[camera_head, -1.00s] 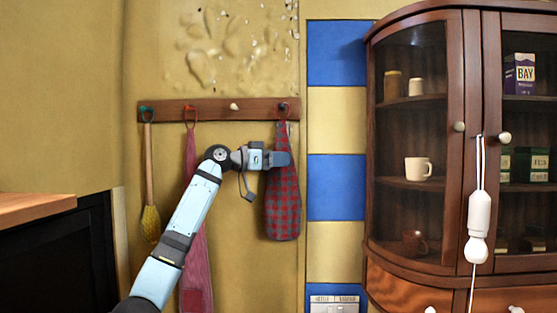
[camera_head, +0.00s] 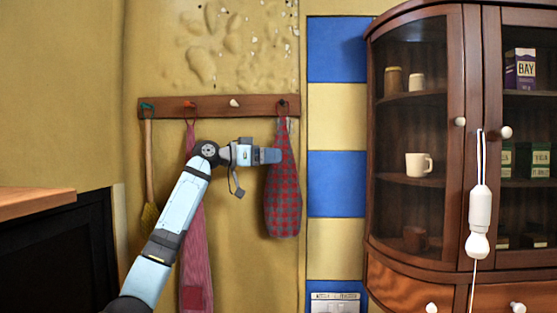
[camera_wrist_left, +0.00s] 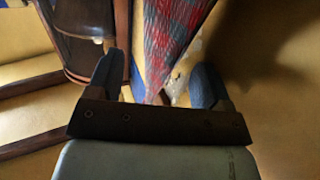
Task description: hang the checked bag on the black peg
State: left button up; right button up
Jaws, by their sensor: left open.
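The red and grey checked bag (camera_head: 283,195) hangs against the wall, its narrow top at the black peg (camera_head: 282,102) at the rail's right end. A small loop appears to be on this peg; its detail is too small to be sure. My left gripper (camera_head: 272,155) is at the bag's upper part, its fingers covering a little of it. In the left wrist view the fingers (camera_wrist_left: 158,80) are spread apart, with the bag (camera_wrist_left: 172,40) showing beyond and between them. My right gripper is not in view.
The wooden rail (camera_head: 210,107) also has a green peg (camera_head: 147,106), a red peg (camera_head: 190,104) and a pale peg (camera_head: 235,103). A brush hangs left, a pink striped cloth (camera_head: 196,240) behind my arm. A glass cabinet (camera_head: 415,150) stands right; a white pull cord (camera_head: 479,210) hangs before it.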

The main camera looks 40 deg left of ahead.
pick_arm(q)
jog(key=b+v, duration=0.3)
jog(key=v, duration=0.8)
jog(key=shift+f, duration=0.2)
